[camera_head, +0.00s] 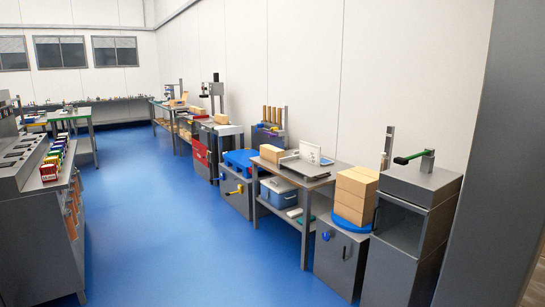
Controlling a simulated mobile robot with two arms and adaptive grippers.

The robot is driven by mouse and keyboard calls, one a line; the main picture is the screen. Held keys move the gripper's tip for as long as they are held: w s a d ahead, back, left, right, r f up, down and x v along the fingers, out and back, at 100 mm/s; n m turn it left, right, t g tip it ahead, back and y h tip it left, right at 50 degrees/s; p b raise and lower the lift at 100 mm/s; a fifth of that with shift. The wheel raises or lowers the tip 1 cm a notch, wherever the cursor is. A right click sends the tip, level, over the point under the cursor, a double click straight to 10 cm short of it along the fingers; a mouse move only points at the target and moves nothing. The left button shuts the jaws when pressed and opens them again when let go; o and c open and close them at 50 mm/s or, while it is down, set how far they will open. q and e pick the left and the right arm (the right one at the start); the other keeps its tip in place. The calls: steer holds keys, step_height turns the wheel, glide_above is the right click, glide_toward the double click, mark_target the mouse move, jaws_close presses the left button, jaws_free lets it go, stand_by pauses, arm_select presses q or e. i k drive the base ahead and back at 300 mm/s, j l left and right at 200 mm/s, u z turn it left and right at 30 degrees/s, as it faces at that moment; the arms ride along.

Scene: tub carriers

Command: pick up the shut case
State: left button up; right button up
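A blue-grey box with a pale lid (279,187) sits on the lower shelf of the grey table at right of centre. It looks closed and may be the shut case, but it is too small to be sure. On the tabletop above it is a flat grey tray-like thing (304,168) with a white upright panel (310,151) behind it; I cannot tell whether this is a case standing open. Neither of my grippers is in view.
The grey table (306,198) stands along the right wall. Cardboard boxes (354,197) sit on a blue round top beside it, before a tall grey cabinet (402,238). A grey bench (36,205) stands at left. The blue floor (170,230) between is clear.

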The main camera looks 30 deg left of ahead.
mark_target(271, 153)
steer(key=i+j+u, duration=1.2)
steer(key=i+u, duration=0.4)
steer(key=i, duration=0.15)
steer(key=i+z, duration=0.1)
steer(key=i, duration=0.45)
steer(key=i+j, duration=0.15)
steer(key=i, duration=0.35)
steer(key=i+z, duration=0.15)
steer(key=i, duration=0.4)
steer(key=i+j, duration=0.2)
steer(key=i, duration=0.3)
steer(key=z, duration=0.05)
